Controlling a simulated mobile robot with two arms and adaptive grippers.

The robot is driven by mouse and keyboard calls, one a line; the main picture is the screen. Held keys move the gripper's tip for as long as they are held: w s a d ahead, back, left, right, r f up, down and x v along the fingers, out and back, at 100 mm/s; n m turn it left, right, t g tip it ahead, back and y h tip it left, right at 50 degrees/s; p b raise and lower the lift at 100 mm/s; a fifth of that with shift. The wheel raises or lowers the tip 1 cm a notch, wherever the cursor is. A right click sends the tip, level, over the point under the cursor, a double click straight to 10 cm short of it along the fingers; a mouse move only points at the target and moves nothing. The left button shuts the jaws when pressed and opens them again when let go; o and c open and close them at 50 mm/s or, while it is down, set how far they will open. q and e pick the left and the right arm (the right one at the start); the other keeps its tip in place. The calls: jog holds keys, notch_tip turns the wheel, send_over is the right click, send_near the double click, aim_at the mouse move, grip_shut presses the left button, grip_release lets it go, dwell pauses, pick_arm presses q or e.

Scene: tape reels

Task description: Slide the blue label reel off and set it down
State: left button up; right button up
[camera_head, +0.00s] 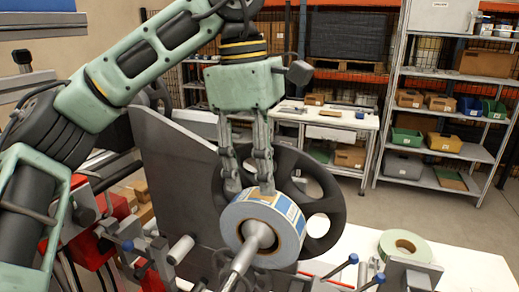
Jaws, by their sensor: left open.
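The blue label reel (241,213) is a pale roll with blue and tan patches on its outer side. It sits around a grey metal spindle (240,264) that points toward the camera, in front of a dark spoked wheel (330,205). My left gripper (249,188) comes down from above and is open, with its fingertips at the upper edge of the reel. One fingertip is at the reel's upper left and the other overlaps its top. I cannot tell whether they touch it. My right gripper is not in view.
A pale green reel (390,240) lies flat on the white table (470,265) at the right. Levers with blue knobs (353,259) stand in front of it. A large grey plate (165,170) rises left of the wheel. Shelves (425,160) with bins stand behind.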

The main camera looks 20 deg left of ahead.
pick_arm(q)
jog(key=f, duration=0.3)
jog(key=shift+w+d+f+p, duration=0.15)
jog(key=shift+w+f+p, duration=0.15)
jog(key=shift+w+f, duration=0.1)
jog(key=shift+f, duration=0.25)
jog(key=shift+s+d+f, duration=0.1)
jog(key=shift+s+f, duration=0.1)
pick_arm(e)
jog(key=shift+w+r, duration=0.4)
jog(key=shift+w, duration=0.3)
pick_arm(q)
jog(key=shift+w, duration=0.1)
grip_shut()
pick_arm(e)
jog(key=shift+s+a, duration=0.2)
